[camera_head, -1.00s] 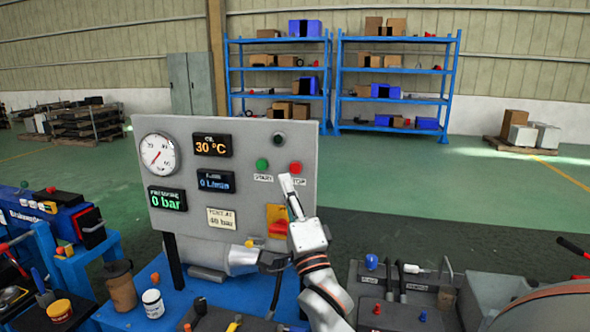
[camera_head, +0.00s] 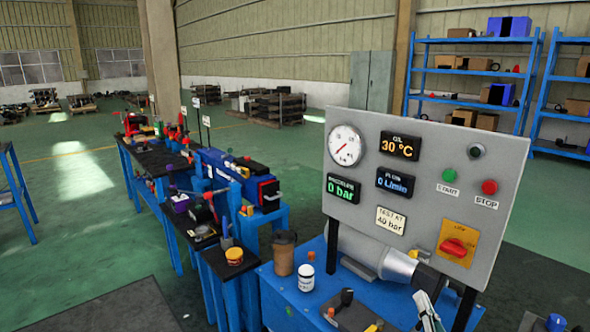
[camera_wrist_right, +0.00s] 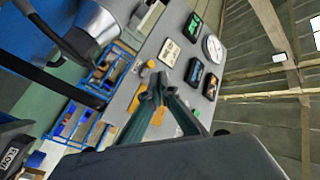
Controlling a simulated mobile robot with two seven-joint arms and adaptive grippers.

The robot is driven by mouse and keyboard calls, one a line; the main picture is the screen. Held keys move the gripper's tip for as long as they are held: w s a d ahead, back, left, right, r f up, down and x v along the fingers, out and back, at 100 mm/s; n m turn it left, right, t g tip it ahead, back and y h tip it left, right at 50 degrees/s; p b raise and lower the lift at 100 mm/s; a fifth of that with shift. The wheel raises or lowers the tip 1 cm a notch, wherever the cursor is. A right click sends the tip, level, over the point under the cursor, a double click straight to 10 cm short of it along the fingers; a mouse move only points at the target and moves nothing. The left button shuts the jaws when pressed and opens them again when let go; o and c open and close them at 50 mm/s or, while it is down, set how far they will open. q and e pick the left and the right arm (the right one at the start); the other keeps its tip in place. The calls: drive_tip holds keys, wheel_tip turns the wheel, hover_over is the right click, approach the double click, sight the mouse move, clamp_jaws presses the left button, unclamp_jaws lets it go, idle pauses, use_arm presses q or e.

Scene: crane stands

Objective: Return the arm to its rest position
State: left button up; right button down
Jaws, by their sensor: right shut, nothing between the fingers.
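My right gripper (camera_head: 427,306) shows at the bottom of the head view, low in front of the control panel (camera_head: 440,128). Its fingers are together and empty. In the wrist view the closed right fingers (camera_wrist_right: 155,88) point toward the panel (camera_wrist_right: 173,22), which appears rotated. I cannot tell the exact gap between the fingers and the panel. The panel carries a green start button (camera_head: 449,175), a red stop button (camera_head: 489,187) and a red rotary switch (camera_head: 455,247) on a yellow plate. Its displays read 30 °C, 0 L/min and 0 bar. My left gripper is not in view.
The panel stands on a blue bench (camera_head: 285,283) with a brown cup (camera_head: 284,253) and a white jar (camera_head: 306,277). More blue benches with tools (camera_head: 165,165) stretch away to the left. Blue shelves (camera_head: 470,75) stand at the back. The green floor at left is mostly clear.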

drive_tip(key=s+a+f+n+g+y, duration=0.1)
drive_tip(key=s+a+f+n+g, duration=0.1)
drive_tip(key=s+f, duration=0.5)
drive_tip(key=s+a+f+n+g+y, duration=0.1)
drive_tip(key=s+a+f+n+g, duration=0.2)
drive_tip(key=f, duration=0.9)
drive_tip(key=s+a+f+n+g+y, duration=0.1)
drive_tip(key=s+a+f+n+g, duration=0.2)
drive_tip(key=s+f+n, duration=0.4)
drive_tip(key=s+f, duration=0.3)
drive_tip(key=s, duration=0.1)
drive_tip(key=shift+s+a+f+n, duration=0.15)
drive_tip(key=shift+s+a+n, duration=0.05)
drive_tip(key=shift+a+n, duration=0.1)
